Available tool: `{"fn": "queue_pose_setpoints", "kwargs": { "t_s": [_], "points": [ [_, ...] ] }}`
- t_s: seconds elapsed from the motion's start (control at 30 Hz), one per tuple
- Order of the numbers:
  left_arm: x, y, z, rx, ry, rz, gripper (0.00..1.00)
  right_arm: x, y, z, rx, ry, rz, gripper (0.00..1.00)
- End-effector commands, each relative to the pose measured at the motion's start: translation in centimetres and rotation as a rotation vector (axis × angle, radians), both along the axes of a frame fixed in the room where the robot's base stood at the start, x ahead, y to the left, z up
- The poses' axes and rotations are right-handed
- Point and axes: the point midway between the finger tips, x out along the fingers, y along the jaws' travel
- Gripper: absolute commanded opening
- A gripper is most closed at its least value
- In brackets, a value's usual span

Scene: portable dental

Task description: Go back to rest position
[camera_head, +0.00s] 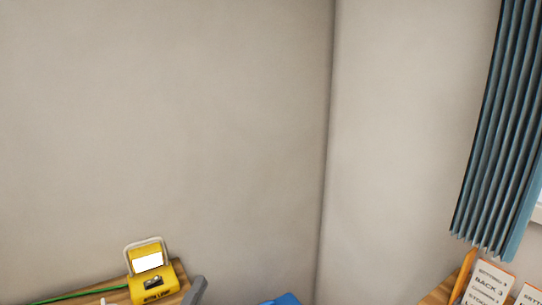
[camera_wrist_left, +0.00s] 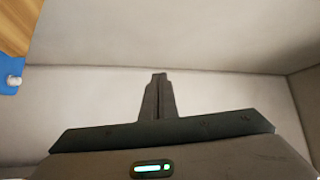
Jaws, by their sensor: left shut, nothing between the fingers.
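My left gripper (camera_wrist_left: 158,80) shows in the left wrist view with its two dark fingers together. It is shut and empty, with bare pale surfaces behind it and nothing touching its tips. In the head view a grey shape (camera_head: 195,291) rises at the bottom edge, and I cannot tell whether it is part of my left arm. My right gripper is in neither view.
A yellow device (camera_head: 154,284) with a white screen stands on a wooden surface (camera_head: 112,297), beside a green rod (camera_head: 80,293). A blue object (camera_head: 282,299) is cut off below. Printed cards (camera_head: 488,284) and a blue curtain (camera_head: 497,140) are at right. The walls are bare.

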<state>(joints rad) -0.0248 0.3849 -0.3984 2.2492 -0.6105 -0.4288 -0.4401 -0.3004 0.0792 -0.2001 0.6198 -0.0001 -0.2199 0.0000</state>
Motion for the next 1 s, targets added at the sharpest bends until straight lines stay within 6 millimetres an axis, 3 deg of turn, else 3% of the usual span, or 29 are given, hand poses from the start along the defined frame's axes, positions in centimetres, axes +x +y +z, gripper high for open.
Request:
{"fn": "queue_pose_setpoints", "kwargs": {
  "t_s": [0.03, 0.2, 0.4, 0.5, 0.7, 1.0],
  "points": [
    [-0.7, 1.4, -2.6, -0.091, 0.111, 0.051, 0.0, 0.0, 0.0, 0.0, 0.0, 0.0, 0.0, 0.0],
    [-4.8, 5.4, -11.5, -0.371, 0.474, 0.23, 0.0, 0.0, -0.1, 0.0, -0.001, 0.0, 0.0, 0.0],
    [-13.0, 7.4, -20.7, -0.631, 0.859, 0.435, 0.0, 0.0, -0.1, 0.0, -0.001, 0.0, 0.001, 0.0],
    [-17.2, 7.6, -23.8, -0.721, 1.011, 0.523, 0.0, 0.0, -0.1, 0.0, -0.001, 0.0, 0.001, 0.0],
    [-23.5, 7.4, -27.1, -0.827, 1.216, 0.645, 0.0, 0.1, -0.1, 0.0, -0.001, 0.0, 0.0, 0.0],
    [-30.8, 6.7, -29.3, -0.921, 1.427, 0.778, 0.0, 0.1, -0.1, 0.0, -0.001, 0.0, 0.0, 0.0]
  ]
}}
